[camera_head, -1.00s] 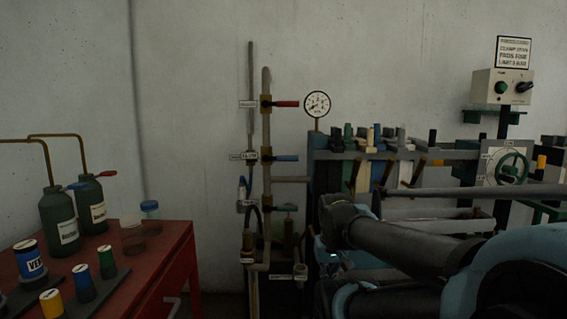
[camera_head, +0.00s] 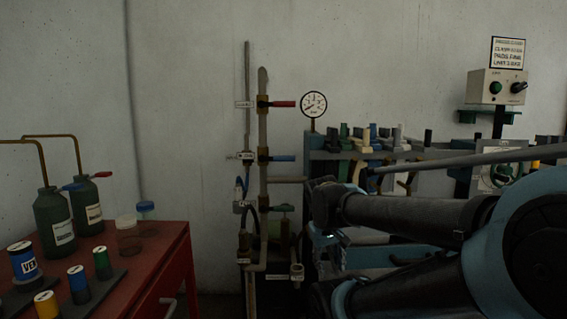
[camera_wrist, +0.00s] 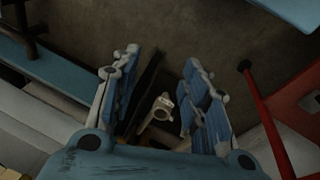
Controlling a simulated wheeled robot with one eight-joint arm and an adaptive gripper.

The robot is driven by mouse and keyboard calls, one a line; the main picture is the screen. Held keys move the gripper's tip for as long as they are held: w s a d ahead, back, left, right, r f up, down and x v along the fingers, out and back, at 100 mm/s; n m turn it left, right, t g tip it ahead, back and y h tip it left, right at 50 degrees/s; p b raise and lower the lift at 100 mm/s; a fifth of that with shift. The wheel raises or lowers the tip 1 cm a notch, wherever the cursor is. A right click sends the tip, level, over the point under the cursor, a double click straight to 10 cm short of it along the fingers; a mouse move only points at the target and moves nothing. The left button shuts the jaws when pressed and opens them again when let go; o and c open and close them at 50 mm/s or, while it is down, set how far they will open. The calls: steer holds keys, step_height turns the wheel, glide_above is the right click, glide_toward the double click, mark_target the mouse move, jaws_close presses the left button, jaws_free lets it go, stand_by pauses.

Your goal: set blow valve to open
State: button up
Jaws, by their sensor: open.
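A pipe stand (camera_head: 263,180) stands against the wall, with several small labels too blurred to read, so I cannot tell which valve is the blow valve. A red-handled valve (camera_head: 284,104) is at the top, with its handle level, pointing right. A blue-handled valve (camera_head: 283,158) below also has its handle level. My gripper (camera_wrist: 160,92) is open and empty in the wrist view, fingers spread. A pale ring-shaped pipe end (camera_wrist: 159,112) shows beyond and between the fingers, apart from them.
A red table (camera_head: 165,262) with bottles and coloured pots stands at the left. A round gauge (camera_head: 313,104) is right of the pipes. Bare floor (camera_wrist: 215,40) shows in the wrist view.

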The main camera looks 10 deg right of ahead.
steer(key=w+r+n+h, duration=0.3)
steer(key=w+r+h, duration=0.1)
steer(key=w+r, duration=0.35)
steer(key=n+t+h, duration=0.5)
steer(key=t+h, duration=0.2)
steer(key=t, duration=0.2)
glide_toward(282, 159)
steer(key=x, duration=1.1)
steer(key=shift+w+d, duration=0.25)
steer(key=shift+d, duration=0.05)
jaws_close()
